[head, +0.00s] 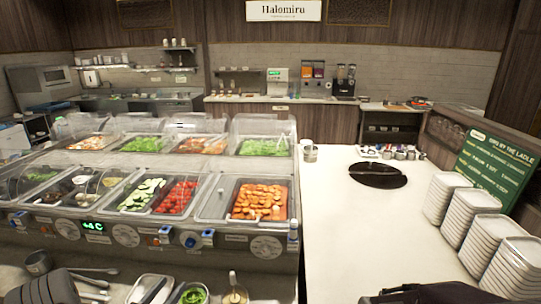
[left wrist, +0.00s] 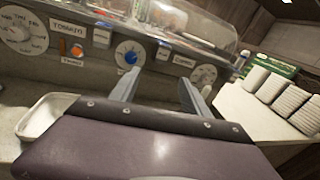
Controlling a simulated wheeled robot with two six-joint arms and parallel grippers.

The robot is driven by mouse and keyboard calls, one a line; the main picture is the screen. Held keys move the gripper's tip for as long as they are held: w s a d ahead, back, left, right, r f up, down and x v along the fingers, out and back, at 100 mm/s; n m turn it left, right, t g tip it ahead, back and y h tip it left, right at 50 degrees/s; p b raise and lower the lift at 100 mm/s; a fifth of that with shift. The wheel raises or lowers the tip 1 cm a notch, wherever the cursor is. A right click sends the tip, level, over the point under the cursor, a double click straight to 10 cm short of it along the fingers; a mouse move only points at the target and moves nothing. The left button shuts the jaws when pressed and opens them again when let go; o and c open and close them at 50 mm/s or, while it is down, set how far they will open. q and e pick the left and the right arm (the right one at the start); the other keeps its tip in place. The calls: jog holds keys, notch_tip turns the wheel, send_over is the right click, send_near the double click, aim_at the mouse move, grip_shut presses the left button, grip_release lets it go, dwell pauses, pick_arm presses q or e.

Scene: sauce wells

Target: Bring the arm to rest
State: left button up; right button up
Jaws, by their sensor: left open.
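My left gripper (left wrist: 158,88) shows in the left wrist view. Its two grey fingers stand apart with nothing held between them, in front of the serving counter's front panel. A blue knob (left wrist: 128,54) and a white dial (left wrist: 204,75) lie beyond the fingers. I cannot make out the left gripper clearly in the head view. A dark shape (head: 430,294) shows at the bottom right edge of the head view; I cannot tell what it is. My right gripper cannot be made out.
A white tray (left wrist: 38,128) lies left of the gripper. A bowl of green sauce (head: 194,295) and a ladle (head: 235,294) stand nearby. The food counter (head: 207,205) holds several pans. Several plate stacks (head: 472,222) stand on the right counter, whose middle (head: 350,230) is clear.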

pick_arm(q)
jog(key=s+d+r+m+g+h, duration=0.1)
jog(key=d+r+m+g+h, duration=0.3)
jog(key=d, duration=0.4)
jog(key=s+d+r+m+g+h, duration=0.1)
jog(key=d+r+m+h, duration=0.45)
jog(key=d, duration=0.35)
jog(key=s+d+m+g, duration=0.8)
jog(key=s+d+g, duration=0.1)
jog(key=s+d, duration=0.15)
jog(key=s+a+f+m+g+y, duration=0.1)
jog(key=s+f+m+g+y, duration=0.25)
jog(key=s, duration=0.25)
jog(key=s+f+m+g+y, duration=0.2)
jog(key=s+m+y, duration=0.1)
jog(key=s+m, duration=0.25)
jog(key=w+a+f+m+t+y, duration=0.2)
jog(key=a+m+y, duration=0.1)
jog(key=a, duration=0.4)
jog(key=w+a+f+m+t+y, duration=0.1)
jog(key=w+a+f+m+y, duration=0.1)
jog(key=a+m+y, duration=0.2)
jog(key=shift+w+a+f+t+y, duration=0.15)
jog(key=shift+a+f+t+y, duration=0.3)
jog(key=shift+a, duration=1.45)
